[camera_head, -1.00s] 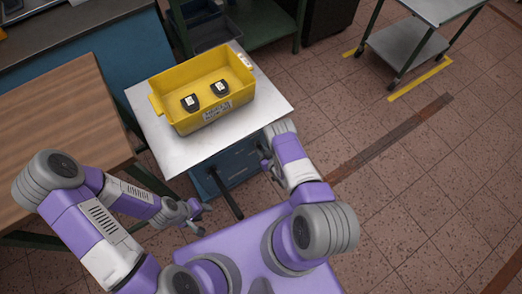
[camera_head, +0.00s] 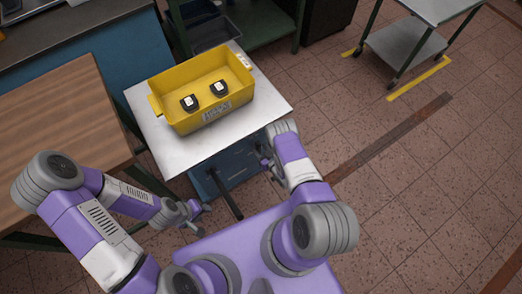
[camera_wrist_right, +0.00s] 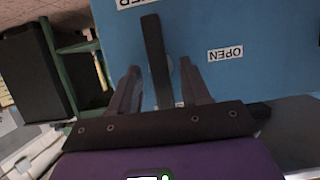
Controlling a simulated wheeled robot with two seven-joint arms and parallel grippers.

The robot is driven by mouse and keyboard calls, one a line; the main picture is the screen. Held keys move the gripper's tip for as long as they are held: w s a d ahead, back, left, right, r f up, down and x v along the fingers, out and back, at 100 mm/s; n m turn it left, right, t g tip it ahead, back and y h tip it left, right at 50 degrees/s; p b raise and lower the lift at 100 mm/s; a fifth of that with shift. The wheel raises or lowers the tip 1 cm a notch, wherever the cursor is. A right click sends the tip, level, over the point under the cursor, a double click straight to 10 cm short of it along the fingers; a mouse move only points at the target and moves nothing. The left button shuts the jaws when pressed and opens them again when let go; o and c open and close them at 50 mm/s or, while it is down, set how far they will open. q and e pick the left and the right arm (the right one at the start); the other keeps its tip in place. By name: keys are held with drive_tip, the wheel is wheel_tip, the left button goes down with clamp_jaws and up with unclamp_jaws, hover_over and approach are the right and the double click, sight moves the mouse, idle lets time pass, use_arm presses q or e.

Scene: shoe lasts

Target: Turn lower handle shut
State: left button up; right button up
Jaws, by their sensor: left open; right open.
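The blue cabinet (camera_head: 238,166) under the pale tabletop carries the handles on its front. A dark bar handle (camera_wrist_right: 154,50) runs up and down that picture, to the left of the "OPEN" label. My right gripper (camera_wrist_right: 162,85) is open with a finger on each side of the bar, and I cannot tell contact. In the head view my right gripper (camera_head: 266,163) is by the cabinet front. My left gripper (camera_head: 199,217) is open and empty, left of a dark bar (camera_head: 226,194).
A yellow bin (camera_head: 183,122) holding two dark objects stands on the pale tabletop (camera_head: 165,150). A wooden table (camera_head: 60,120) is at the left. A metal cart (camera_head: 405,50) stands at the upper right. The tiled floor (camera_head: 420,180) at the right is clear.

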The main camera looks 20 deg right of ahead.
drive_tip(key=p+v, duration=0.2)
drive_tip(key=v, duration=0.5)
drive_tip(key=shift+s+p, duration=0.3)
drive_tip(key=shift+p, duration=0.1)
drive_tip(key=shift+w+d+r, duration=0.1)
